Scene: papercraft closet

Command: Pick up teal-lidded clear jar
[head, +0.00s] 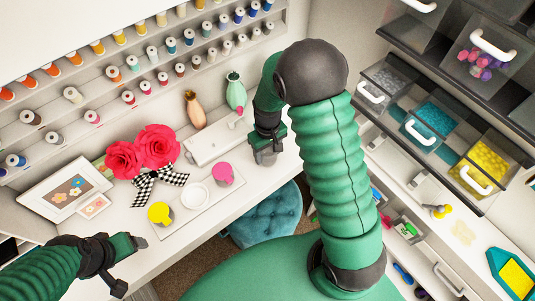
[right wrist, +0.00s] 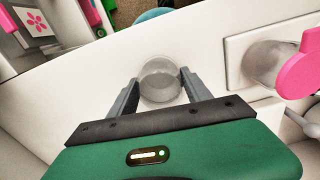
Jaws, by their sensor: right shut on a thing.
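A clear jar (head: 265,157) is at the right part of the white desk, below my right gripper (head: 270,147). In the right wrist view the round, see-through jar (right wrist: 160,80) sits between the two grey fingers of my right gripper (right wrist: 158,88), which is shut on it. No teal lid can be made out; my gripper hides part of the jar in the head view. I cannot tell whether the jar touches the desk. My left gripper (head: 138,243) is over the desk's left front, away from the jar; its finger opening cannot be made out.
A white sewing machine (head: 212,142), vases and red paper flowers (head: 157,146) stand behind. A teal stool (head: 265,216) is below the desk. Drawers (head: 480,172) are at right.

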